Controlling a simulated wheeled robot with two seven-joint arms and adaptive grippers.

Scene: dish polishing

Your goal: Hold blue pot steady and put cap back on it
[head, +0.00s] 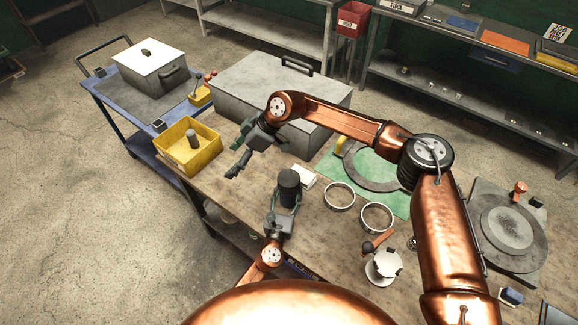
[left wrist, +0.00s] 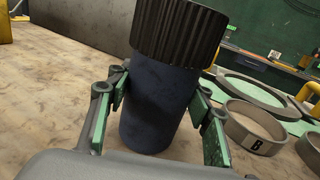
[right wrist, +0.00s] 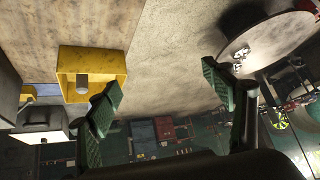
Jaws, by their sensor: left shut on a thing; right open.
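The blue pot (left wrist: 155,105) stands upright on the table, its dark blue body between the fingers of my left gripper (left wrist: 162,110). My left gripper is shut on it, low on the body. The black ribbed cap (left wrist: 178,32) sits on top of the pot; it also shows in the head view (head: 289,178). I cannot tell how tightly it is seated. My right gripper (head: 239,168) is open and empty, left of and beyond the pot, above the table near the yellow bin. In the right wrist view nothing is between its fingers (right wrist: 168,95).
The yellow bin (head: 170,160) holds a grey cylinder (head: 193,139). A small white block (head: 306,178) lies right beside the pot. Two metal rings (head: 339,195) are further right. A large grey box (head: 240,100) stands behind. A blue cart (head: 112,100) carries a lidded white pot.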

